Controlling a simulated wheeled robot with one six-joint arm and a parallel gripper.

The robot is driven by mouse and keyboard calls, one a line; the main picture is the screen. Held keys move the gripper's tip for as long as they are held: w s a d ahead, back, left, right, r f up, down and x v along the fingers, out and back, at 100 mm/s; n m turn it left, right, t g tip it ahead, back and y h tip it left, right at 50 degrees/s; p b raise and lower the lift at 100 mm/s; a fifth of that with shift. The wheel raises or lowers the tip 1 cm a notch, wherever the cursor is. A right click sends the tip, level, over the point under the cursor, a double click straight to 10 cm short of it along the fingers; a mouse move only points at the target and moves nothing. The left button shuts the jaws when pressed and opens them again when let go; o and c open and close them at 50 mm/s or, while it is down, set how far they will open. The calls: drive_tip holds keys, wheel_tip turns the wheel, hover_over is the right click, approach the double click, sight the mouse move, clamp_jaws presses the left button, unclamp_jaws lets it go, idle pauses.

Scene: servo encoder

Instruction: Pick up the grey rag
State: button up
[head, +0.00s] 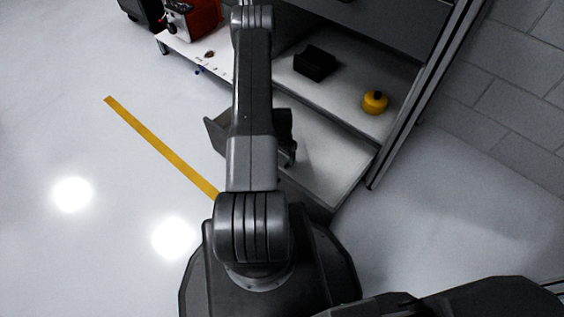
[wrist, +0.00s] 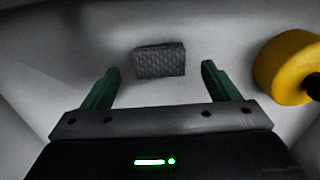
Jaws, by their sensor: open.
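The grey rag (wrist: 160,61) shows in the wrist view as a small, dark grey, quilted rectangle lying on a pale surface. My gripper (wrist: 160,82) is open, with its two green fingers apart. The rag appears between and just beyond the fingertips, and nothing is held. How high the fingers are above the surface I cannot tell.
A yellow round object (wrist: 287,68) with a dark end lies right of the rag; a yellow item (head: 375,102) also stands on the shelf in the head view. A black bin (head: 315,63) sits on that shelf. A red box (head: 196,18) stands at upper left. Floor at left is clear.

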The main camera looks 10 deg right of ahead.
wheel_tip(320, 180, down, 3)
drive_tip(key=shift+r, duration=0.1)
drive_tip(key=shift+c, duration=0.4)
drive_tip(key=c, duration=1)
drive_tip(key=shift+r, duration=0.1)
drive_tip(key=shift+r, duration=0.1)
wheel_tip(320, 180, up, 10)
drive_tip(key=p, duration=0.2)
drive_tip(key=shift+p, duration=0.3)
